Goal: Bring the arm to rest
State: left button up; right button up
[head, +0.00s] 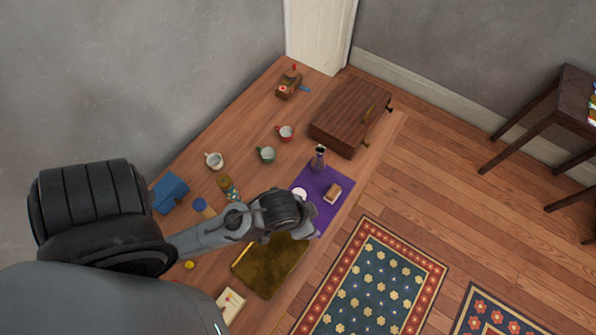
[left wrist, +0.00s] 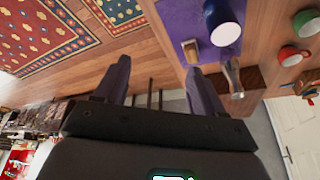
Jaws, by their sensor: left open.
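My left arm reaches in from the left in the head view, over the wooden table. Its gripper (head: 303,226) is above the edge of the purple mat (head: 337,208) and hides part of it. In the left wrist view the two fingers (left wrist: 160,82) are spread wide with nothing between them. Past the fingers, that view shows the purple mat (left wrist: 178,22), a blue mug (left wrist: 219,16), a small wooden block (left wrist: 190,51) and a metallic vase (left wrist: 234,78). My right gripper is not in either view.
On the table are a dark wooden chest (head: 346,112), red (head: 286,133), green (head: 266,155) and white (head: 214,161) mugs, a blue box (head: 170,192) and an olive cloth (head: 266,268). The vase (head: 319,157) stands by the mat. Rugs (head: 372,283) lie on open floor at right.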

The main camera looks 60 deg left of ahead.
pick_arm(q)
jog(key=shift+s+a+r+g, duration=0.1)
jog(key=shift+s+a+g, duration=0.05)
jog(key=shift+s+a, duration=0.4)
jog(key=shift+s+a+r+g, duration=0.15)
jog(key=shift+s+a, duration=0.15)
jog(key=shift+s, duration=0.35)
jog(key=shift+f, duration=0.1)
notch_tip(320, 180, up, 21)
jog(key=p, duration=2)
jog(key=shift+p, duration=0.3)
jog(key=shift+f, duration=0.1)
